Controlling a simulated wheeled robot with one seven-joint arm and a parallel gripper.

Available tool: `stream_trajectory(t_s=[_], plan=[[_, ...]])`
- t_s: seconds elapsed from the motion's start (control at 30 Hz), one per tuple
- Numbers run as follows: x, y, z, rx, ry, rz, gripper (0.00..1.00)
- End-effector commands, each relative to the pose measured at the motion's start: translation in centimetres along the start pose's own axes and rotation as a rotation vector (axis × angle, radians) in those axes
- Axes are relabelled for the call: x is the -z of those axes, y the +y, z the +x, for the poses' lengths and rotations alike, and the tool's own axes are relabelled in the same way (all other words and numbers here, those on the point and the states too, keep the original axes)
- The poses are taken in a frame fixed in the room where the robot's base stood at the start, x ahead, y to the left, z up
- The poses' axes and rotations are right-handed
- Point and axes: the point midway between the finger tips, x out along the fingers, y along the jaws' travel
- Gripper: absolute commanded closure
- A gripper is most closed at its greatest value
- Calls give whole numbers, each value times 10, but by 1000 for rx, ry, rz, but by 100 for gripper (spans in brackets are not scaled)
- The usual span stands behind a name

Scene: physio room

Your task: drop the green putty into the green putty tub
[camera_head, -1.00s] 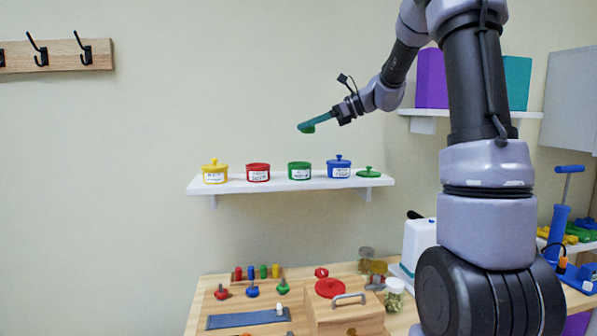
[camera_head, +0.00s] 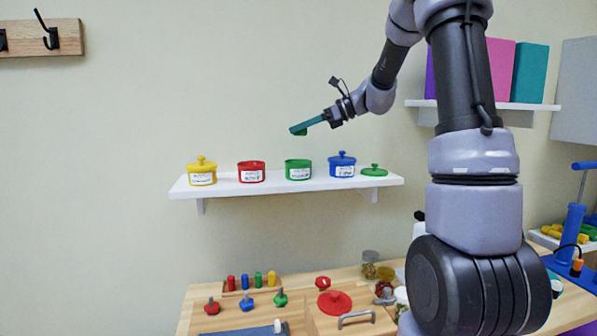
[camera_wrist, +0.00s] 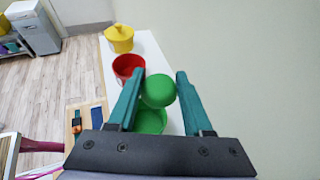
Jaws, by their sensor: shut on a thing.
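My gripper (camera_head: 303,128) is shut on the green putty (camera_wrist: 158,90), a rounded green lump between the teal fingers. In the head view the putty (camera_head: 297,131) shows at the fingertips, partly hidden by them. The green putty tub (camera_head: 298,171) stands open on the white wall shelf, with a white label on its front. My gripper holds the putty above this tub with a clear gap. In the wrist view the tub (camera_wrist: 150,120) shows below and behind the putty, partly covered by it. The green lid (camera_head: 374,171) lies on the shelf at the right.
The red tub (camera_head: 251,172), open, is left of the green tub. The lidded yellow tub (camera_head: 202,173) is further left and the lidded blue tub (camera_head: 342,165) is to the right. The white shelf (camera_head: 225,188) has a wooden table (camera_head: 203,293) with several items below it.

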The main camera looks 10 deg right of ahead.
Motion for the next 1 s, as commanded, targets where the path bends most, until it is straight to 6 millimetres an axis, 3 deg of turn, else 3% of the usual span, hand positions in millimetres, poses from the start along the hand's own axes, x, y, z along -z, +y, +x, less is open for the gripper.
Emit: stream_trajectory(t_s=[0.23,0.6,0.63,0.7,1.0], plan=[[22,0,9,0,0,2,100],[26,0,11,0,-1,0,100],[26,0,11,0,-1,0,42],[26,0,11,0,-1,0,15],[26,0,10,0,0,0,15]])
